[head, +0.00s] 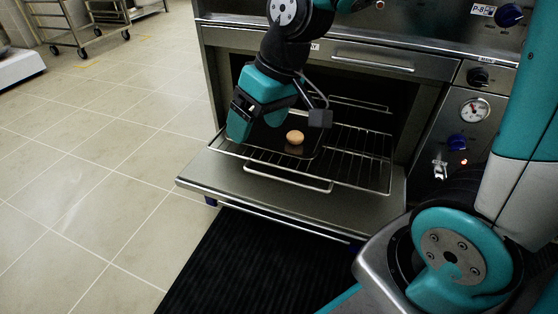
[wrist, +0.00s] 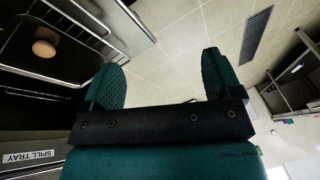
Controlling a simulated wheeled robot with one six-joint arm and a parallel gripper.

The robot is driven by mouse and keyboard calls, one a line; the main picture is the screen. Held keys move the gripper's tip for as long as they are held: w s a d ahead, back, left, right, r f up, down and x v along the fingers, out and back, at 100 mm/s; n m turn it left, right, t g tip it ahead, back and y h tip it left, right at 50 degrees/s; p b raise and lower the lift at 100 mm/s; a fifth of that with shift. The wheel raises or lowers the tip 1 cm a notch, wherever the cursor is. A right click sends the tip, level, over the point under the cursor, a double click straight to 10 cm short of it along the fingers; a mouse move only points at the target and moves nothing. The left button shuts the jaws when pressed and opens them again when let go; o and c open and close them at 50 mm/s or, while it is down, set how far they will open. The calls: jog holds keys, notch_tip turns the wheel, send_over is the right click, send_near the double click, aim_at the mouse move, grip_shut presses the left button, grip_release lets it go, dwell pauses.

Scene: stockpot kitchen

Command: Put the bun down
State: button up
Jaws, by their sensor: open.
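The bun (head: 294,138) is small, round and light brown. It sits on a dark tray (head: 290,150) that rests on the oven rack. In the wrist view the bun (wrist: 44,48) shows at the upper left, apart from the fingers. My gripper (wrist: 163,85) is open, with two green fingers spread and nothing between them. In the head view my gripper (head: 238,130) is to the left of the bun, above the open oven door. Its fingertips are hard to make out there.
The oven door (head: 200,173) is folded down, and the wire rack (head: 365,160) is pulled out over it. A black ribbed mat (head: 240,265) lies on the floor in front. Tiled floor (head: 90,190) is clear to the left. A wheeled cart (head: 70,25) stands far back.

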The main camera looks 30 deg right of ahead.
jog(key=s+a+r+n+g, duration=0.1)
jog(key=s+a, duration=0.1)
jog(key=s, duration=0.5)
jog(key=s+a+r+n+g, duration=0.1)
jog(key=s+a+r+n, duration=0.1)
jog(key=s, duration=0.5)
jog(key=shift+a+y, duration=0.25)
jog(key=shift+y, duration=0.05)
jog(key=shift+w+r, duration=0.1)
